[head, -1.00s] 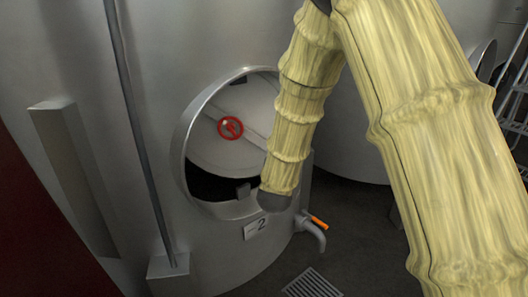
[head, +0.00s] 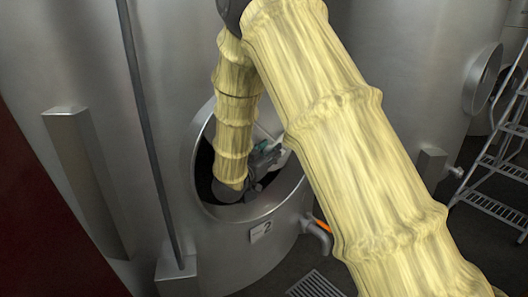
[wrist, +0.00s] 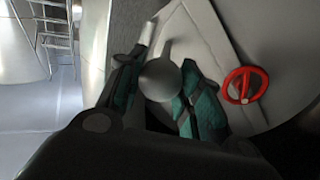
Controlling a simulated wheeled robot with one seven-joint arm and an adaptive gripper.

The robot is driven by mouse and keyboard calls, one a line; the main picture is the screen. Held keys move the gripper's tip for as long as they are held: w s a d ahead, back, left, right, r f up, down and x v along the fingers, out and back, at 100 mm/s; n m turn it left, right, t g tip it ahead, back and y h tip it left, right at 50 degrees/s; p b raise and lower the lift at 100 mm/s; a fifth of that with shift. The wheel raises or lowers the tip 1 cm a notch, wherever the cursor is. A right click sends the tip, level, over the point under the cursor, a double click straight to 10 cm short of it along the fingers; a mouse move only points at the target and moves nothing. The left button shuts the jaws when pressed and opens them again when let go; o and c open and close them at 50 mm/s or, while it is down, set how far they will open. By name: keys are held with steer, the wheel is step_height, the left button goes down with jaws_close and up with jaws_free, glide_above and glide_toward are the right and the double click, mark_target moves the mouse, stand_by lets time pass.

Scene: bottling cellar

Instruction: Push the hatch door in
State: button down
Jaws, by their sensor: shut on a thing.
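The hatch door is a pale grey round plate (wrist: 222,45) with a bar across it and a red handwheel (wrist: 245,86) at right in the wrist view. My gripper (wrist: 161,82) has its teal-padded fingers shut around a rounded grey knob (wrist: 160,78) in front of the door. In the head view my gripper (head: 264,153) is at the round hatch opening (head: 243,213) of the tank marked 2. The opening's left part is dark. My arm hides most of the door there, and the red wheel does not show.
A tap with an orange handle (head: 322,227) juts out below right of the hatch. A thin vertical pipe (head: 148,130) and a wall box (head: 85,180) stand at left. A metal ladder (head: 500,165) stands at right beside another tank. A floor grate (head: 314,286) lies below.

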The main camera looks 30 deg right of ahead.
steer(key=shift+d+r, duration=0.1)
steer(key=shift+r, duration=0.05)
steer(key=c, duration=1)
jaws_free()
steer(key=shift+o, duration=0.2)
steer(key=v, duration=1.2)
